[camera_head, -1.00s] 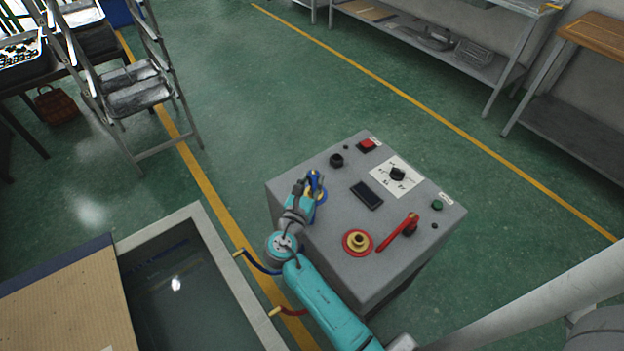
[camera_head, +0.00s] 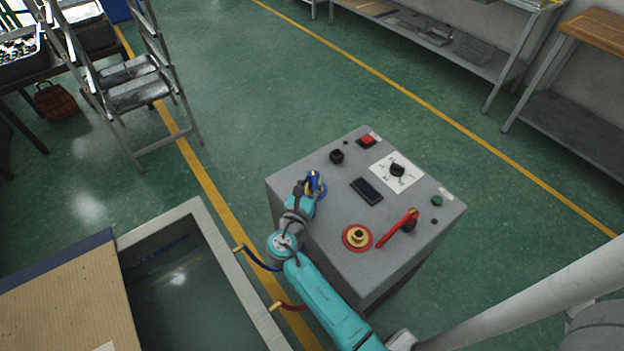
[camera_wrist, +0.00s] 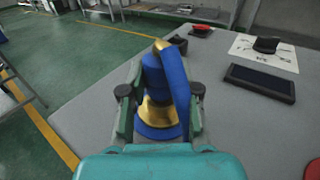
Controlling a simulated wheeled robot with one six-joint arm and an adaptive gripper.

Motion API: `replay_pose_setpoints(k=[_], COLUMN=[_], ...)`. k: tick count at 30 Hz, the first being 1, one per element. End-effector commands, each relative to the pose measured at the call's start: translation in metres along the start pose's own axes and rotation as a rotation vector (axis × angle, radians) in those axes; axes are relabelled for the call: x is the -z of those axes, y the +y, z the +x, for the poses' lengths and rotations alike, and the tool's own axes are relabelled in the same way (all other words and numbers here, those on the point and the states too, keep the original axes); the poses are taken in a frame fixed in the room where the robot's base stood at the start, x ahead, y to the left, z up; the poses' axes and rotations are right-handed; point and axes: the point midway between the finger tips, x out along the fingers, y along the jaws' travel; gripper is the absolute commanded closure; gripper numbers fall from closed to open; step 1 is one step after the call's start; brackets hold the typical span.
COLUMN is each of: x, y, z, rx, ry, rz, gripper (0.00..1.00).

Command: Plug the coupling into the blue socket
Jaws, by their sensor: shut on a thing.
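The coupling (camera_wrist: 153,72) is a blue cylinder with a brass top and a blue lever-like strip down its right side. My gripper (camera_wrist: 160,92) is shut on it, one finger on each side. In the wrist view it stands about upright over the blue socket (camera_wrist: 157,131), a blue ring with a brass neck on the grey box top. I cannot tell whether the coupling is fully seated on the neck. In the head view the coupling (camera_head: 315,180) and the edge of the blue socket (camera_head: 323,195) show beyond my gripper (camera_head: 308,188).
The grey control box (camera_head: 300,165) carries a red socket (camera_head: 357,238), a red lever (camera_head: 400,232), a dark display (camera_head: 366,191), knobs and a red button (camera_head: 367,142). A water tank (camera_head: 190,285) with blue and red hoses lies left. Open floor lies beyond the box.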

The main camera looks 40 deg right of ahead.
Motion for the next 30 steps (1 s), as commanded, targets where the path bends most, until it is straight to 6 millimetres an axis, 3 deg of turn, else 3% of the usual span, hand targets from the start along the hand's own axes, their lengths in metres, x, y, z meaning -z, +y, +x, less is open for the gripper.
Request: replay_pose_setpoints(k=[11, 12, 15, 25, 30], x=[0.008, 0.008, 0.007, 0.008, 0.008], y=[0.000, 0.000, 0.000, 0.000, 0.001], z=[0.000, 0.000, 0.000, -0.001, -0.018], rx=[0.000, 0.000, 0.000, -0.001, -0.003], ry=[-0.001, -0.001, -0.001, 0.000, 0.000], rz=[0.000, 0.000, 0.001, 0.000, -0.001], gripper=[1.00, 0.64, 0.40, 0.40, 0.40])
